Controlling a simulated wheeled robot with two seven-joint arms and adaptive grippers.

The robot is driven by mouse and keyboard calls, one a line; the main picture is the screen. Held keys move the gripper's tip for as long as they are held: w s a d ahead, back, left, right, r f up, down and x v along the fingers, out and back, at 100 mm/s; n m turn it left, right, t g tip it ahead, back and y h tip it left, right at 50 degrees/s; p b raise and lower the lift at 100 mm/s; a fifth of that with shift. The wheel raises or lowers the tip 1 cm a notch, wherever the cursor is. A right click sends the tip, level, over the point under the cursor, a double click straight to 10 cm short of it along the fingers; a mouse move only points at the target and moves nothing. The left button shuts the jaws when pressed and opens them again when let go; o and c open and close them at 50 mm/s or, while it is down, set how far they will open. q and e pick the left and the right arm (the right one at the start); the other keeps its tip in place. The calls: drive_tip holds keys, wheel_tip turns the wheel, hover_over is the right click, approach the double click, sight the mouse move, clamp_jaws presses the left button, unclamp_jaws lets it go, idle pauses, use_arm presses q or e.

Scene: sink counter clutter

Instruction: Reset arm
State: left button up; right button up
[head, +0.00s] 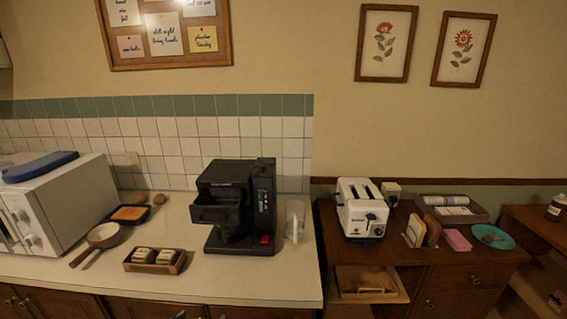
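The task names no object, only my arm. Neither of my arms nor grippers can be made out in the head view. A pale counter (235,288) spans the left and middle of the view, with a dark wooden cabinet (455,262) to its right. A black coffee machine (236,205) stands on the counter near its right end, with a clear glass container (296,219) beside it. A white toaster (361,210) stands on the cabinet.
A white microwave (62,205) with a blue object (40,166) on top stands left. A pan (103,236), a wooden box (155,261) and a dark tray (129,214) share the counter. The counter's front middle is clear.

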use_arm(q)
drive_tip(key=shift+s+f+m+g, duration=0.25)
drive_tip(key=shift+s+f+g, duration=1.2)
drive_tip(key=shift+s, duration=2.1)
drive_tip(key=shift+s+f+m+g, duration=0.25)
drive_tip(key=shift+s+f+g, duration=0.5)
drive_tip(key=shift+s+g, duration=2.1)
drive_tip(key=s+f, duration=0.2)
drive_tip(key=f, duration=1.4)
drive_tip(key=s+f, duration=0.2)
drive_tip(key=f, duration=1.4)
drive_tip(key=s+a+f, duration=0.2)
drive_tip(key=s+f, duration=0.8)
drive_tip(key=s, duration=0.1)
drive_tip(key=s+a+f+g, duration=0.1)
drive_tip(key=s+a+f, duration=0.1)
drive_tip(key=s+f, duration=0.9)
drive_tip(key=shift+s+a+y, duration=0.15)
drive_tip(key=shift+s+y, duration=0.05)
drive_tip(key=shift+y, duration=0.1)
